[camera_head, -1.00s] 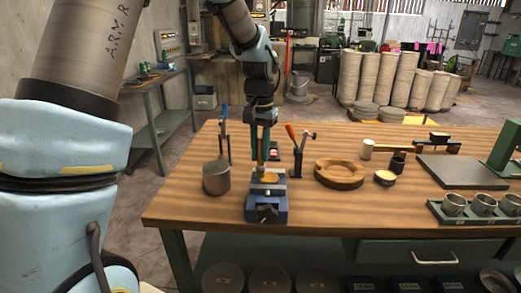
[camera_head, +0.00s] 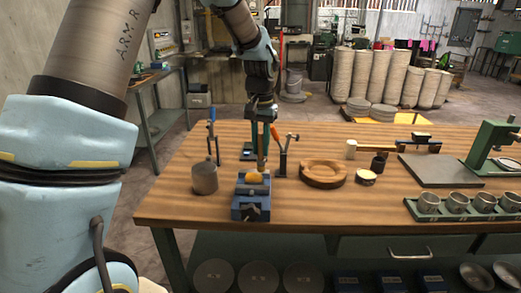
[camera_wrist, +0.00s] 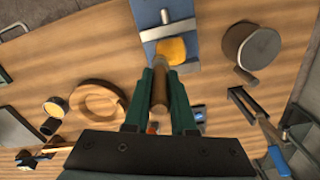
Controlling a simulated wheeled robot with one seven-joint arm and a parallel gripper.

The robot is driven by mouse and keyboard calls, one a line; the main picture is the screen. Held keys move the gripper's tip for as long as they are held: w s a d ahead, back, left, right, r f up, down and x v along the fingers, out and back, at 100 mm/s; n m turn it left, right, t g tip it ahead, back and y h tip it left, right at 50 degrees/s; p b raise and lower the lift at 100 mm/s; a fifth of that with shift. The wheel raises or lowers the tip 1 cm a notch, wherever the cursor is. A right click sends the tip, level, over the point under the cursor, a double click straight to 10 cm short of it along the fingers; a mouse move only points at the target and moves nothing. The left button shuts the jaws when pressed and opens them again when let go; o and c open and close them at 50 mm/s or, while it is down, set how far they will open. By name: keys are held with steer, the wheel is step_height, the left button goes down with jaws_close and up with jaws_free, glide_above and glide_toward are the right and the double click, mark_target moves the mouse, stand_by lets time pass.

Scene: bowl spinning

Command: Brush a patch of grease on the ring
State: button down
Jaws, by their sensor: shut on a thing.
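My gripper (camera_head: 261,142) is shut on a brush with a wooden handle (camera_head: 262,161), which points down. In the wrist view the handle (camera_wrist: 160,95) sits between my two green fingers. A blue vise (camera_head: 251,203) stands under it near the table's front edge; it also shows in the wrist view (camera_wrist: 150,18). A yellow-orange piece (camera_head: 254,178) is at the top of the vise, by the brush's lower end (camera_wrist: 171,50). I cannot tell whether they touch. A brown wooden-looking ring (camera_head: 323,178) lies flat on the table, right of the vise.
A grey cylinder (camera_head: 204,178) stands left of the vise. A tool with a dark stand (camera_head: 282,160) is close behind the vise on the right. A small pale-topped cup (camera_head: 366,177), a grey plate (camera_head: 440,170) and a rack of cups (camera_head: 465,210) stand further right.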

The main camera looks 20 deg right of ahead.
mark_target(260, 133)
steer(key=shift+w+r+p, duration=0.1)
steer(key=shift+r+p, duration=0.45)
steer(key=shift+r, duration=0.3)
steer(key=shift+r+p, duration=1.4)
steer(key=shift+r, duration=0.6)
steer(key=shift+f, duration=0.1)
